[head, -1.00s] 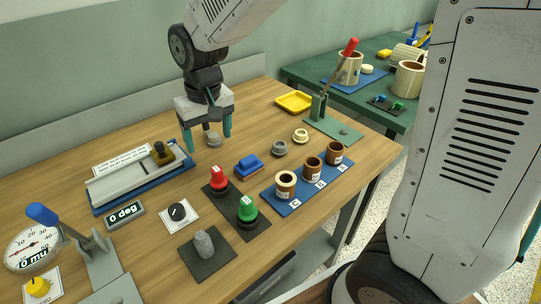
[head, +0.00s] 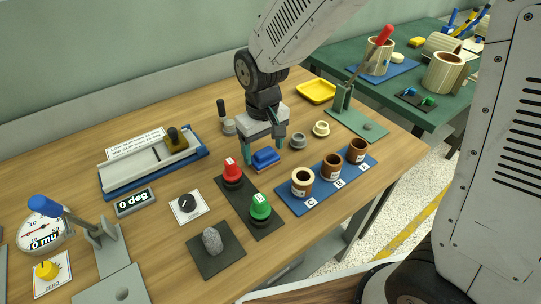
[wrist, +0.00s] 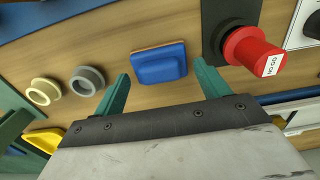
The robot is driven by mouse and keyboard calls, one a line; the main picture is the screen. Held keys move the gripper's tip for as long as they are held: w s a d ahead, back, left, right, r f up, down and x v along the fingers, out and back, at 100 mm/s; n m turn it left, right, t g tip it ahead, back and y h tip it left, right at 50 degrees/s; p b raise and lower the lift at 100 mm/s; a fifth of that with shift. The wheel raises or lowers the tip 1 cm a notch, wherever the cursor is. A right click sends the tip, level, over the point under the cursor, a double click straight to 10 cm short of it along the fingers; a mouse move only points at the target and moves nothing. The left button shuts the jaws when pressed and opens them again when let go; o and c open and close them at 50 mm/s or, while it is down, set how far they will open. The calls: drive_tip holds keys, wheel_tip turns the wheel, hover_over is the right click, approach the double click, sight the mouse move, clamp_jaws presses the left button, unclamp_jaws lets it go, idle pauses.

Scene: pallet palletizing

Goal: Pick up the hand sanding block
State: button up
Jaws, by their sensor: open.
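The hand sanding block (head: 265,158) is a small blue block with an orange-brown underside, lying on the wooden table. In the head view my gripper (head: 265,154) is just above and behind it, with its two green fingers to either side. In the wrist view the block (wrist: 159,63) lies beyond the fingertips, roughly centred between them. My gripper (wrist: 163,74) is open and empty there, and the fingers appear apart from the block.
Brown cups stand on a blue mat (head: 320,196) in front.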

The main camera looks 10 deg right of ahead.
wheel_tip(320, 180, down, 2)
drive_tip(key=shift+f, duration=0.15)
drive_tip(key=c, duration=0.8)
drive_tip(key=shift+o, duration=0.2)
